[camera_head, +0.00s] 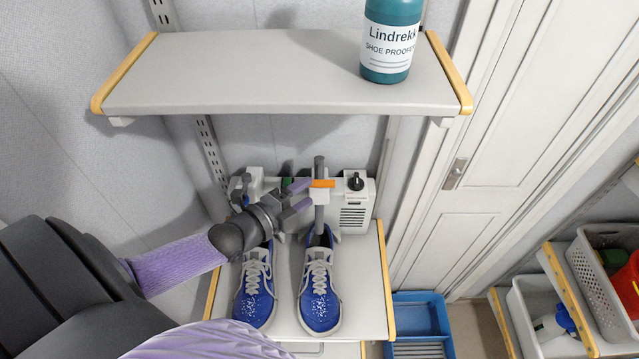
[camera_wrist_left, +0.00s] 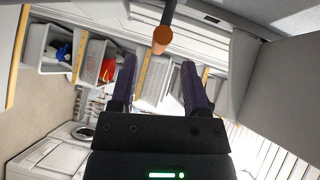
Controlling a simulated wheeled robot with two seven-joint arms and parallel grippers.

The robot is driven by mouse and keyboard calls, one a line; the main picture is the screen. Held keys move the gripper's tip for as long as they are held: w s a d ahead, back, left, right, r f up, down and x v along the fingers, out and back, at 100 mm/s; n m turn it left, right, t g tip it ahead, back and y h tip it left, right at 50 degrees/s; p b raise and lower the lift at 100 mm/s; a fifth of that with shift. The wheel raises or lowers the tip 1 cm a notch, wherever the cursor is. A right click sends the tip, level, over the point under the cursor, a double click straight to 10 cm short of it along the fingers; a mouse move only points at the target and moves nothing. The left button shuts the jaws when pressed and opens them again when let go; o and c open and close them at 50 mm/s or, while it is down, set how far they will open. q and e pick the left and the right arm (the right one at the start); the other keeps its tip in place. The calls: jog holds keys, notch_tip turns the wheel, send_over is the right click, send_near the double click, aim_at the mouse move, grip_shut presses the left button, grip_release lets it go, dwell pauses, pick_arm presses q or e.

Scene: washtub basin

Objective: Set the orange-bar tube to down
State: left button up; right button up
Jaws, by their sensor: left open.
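The orange-bar tube (camera_head: 319,215) stands upright on the dryer behind the right blue shoe (camera_head: 320,292), its lower end hidden by that shoe. Its orange bar (camera_head: 322,184) sticks out sideways near the top. My left gripper (camera_head: 308,196) is open just left of the tube, fingers pointing at it. In the left wrist view, the orange end (camera_wrist_left: 161,40) of the bar shows beyond and above the gap between the open fingertips (camera_wrist_left: 158,65), with nothing between them. Whether the fingers touch the tube cannot be told. My right gripper is not in view.
The white dryer body (camera_head: 354,215) with a black knob (camera_head: 355,183) stands behind the shoes. The left shoe (camera_head: 254,285) is below my wrist. An upper shelf (camera_head: 240,75) holds a teal bottle (camera_head: 388,75). A blue crate (camera_head: 420,312) stands lower right.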

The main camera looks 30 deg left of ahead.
aim_at(319, 182)
pick_arm(q)
jog(key=x, duration=0.1)
jog(key=b+x, duration=0.1)
jog(key=x, duration=0.1)
jog(key=b+x, duration=0.1)
jog(key=shift+w+a+f, duration=0.15)
jog(key=shift+w+f, duration=0.1)
jog(key=shift+f, duration=0.05)
jog(key=shift+w+r, duration=0.1)
jog(key=shift+w, duration=0.3)
grip_shut()
dwell(0.8)
